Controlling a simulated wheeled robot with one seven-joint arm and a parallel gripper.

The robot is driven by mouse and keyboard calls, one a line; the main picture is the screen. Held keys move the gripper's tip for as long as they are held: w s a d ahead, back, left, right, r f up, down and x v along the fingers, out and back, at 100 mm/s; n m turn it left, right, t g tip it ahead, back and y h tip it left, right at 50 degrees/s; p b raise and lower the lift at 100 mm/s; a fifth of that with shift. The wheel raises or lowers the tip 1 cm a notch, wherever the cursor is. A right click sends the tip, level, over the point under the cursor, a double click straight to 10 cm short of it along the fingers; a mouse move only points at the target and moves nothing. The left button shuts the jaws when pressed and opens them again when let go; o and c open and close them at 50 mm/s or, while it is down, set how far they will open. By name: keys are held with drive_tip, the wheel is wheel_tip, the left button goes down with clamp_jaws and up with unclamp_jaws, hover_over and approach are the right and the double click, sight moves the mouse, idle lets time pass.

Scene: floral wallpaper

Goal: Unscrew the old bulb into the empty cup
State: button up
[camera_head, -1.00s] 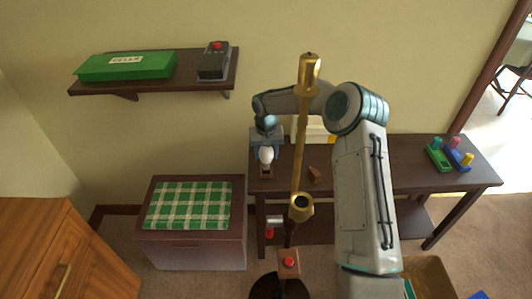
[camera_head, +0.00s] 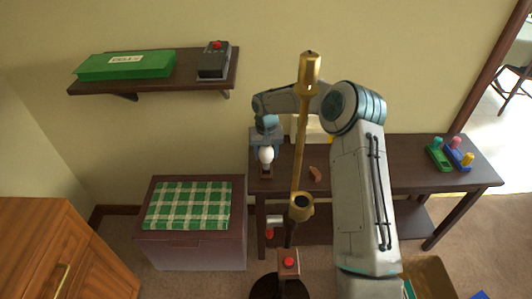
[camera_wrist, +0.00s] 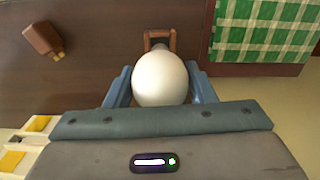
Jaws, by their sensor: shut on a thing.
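My gripper (camera_head: 265,143) is shut on a white rounded bulb (camera_head: 267,156) over the left end of the dark table. A gold lamp pole (camera_head: 302,140) stands in front, with a gold cup-shaped holder (camera_head: 301,211) with a dark opening. I cannot tell which thing is the empty cup.
A small brown block (camera_head: 314,173) lies on the dark table (camera_head: 410,175). Coloured peg blocks (camera_head: 440,157) stand at its right end. A chest with a green checked cloth (camera_head: 187,205) is at left. A wall shelf (camera_head: 150,88) holds a green box (camera_head: 125,66) and a grey red-buttoned device (camera_head: 214,62).

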sight(266, 159)
drive_tip(key=shift+f+b, duration=1.1)
drive_tip(key=shift+f, duration=0.5)
drive_tip(key=o, duration=1.2)
drive_tip(key=shift+o, duration=0.2)
wheel_tip(266, 159, up, 8)
drive_tip(key=shift+a+f, duration=0.1)
drive_tip(key=shift+f, duration=0.1)
